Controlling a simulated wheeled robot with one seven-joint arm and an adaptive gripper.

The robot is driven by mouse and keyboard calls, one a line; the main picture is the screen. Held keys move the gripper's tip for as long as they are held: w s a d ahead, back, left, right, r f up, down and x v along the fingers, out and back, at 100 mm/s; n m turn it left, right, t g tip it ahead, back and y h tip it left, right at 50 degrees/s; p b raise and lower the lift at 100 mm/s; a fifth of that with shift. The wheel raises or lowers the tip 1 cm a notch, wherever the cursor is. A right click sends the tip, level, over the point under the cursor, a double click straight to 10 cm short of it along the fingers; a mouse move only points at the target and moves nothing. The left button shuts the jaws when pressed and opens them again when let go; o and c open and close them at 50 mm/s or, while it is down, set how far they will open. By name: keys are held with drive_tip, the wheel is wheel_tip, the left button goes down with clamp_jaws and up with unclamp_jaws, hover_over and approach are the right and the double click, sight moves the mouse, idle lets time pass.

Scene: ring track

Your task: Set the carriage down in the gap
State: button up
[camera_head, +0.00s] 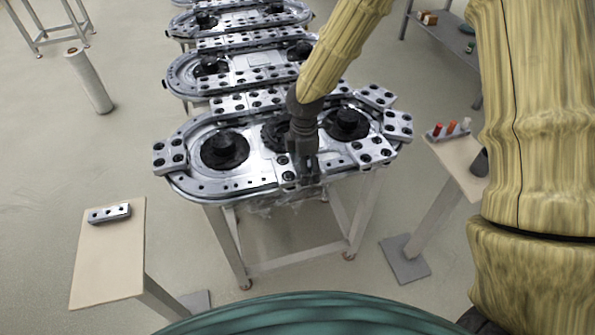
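The nearest ring track (235,186) is a silver oval on a metal-legged table, with dark round hubs on its top. Silver carriages with black round rollers sit around it, at the left end (170,156), the right end (397,126) and along the back. My gripper (306,172) points down at the front edge, right of centre. A carriage (287,172) shows right beside its fingers, partly hidden by them. I cannot tell whether the fingers are closed on it or whether it rests on the rail. The front rail left of it looks bare.
A left stand (105,265) carries a silver block (110,214). A right stand (455,160) holds a rack with red and white pieces (448,130). More ring tracks (235,75) stand behind. A white cylinder (90,82) and a grey shelf (445,35) stand farther off.

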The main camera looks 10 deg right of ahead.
drive_tip(key=w+d, duration=0.1)
drive_tip(key=w+d+p, duration=0.1)
drive_tip(key=w, duration=0.1)
drive_tip(key=shift+f, duration=0.1)
drive_tip(key=shift+w+d+p, duration=0.2)
drive_tip(key=shift+w+p, duration=0.1)
drive_tip(key=shift+w, duration=0.05)
wheel_tip(320, 180, down, 2)
drive_tip(key=shift+f+p, duration=0.1)
drive_tip(key=shift+p, duration=0.55)
drive_tip(key=shift+f, duration=0.7)
drive_tip(key=shift+f, duration=0.35)
drive_tip(key=o, duration=1.7)
drive_tip(key=shift+c, duration=0.2)
drive_tip(key=shift+o, duration=0.2)
drive_tip(key=shift+s, duration=0.1)
drive_tip(key=shift+r+b, duration=1.5)
drive_tip(key=shift+r, duration=4.85)
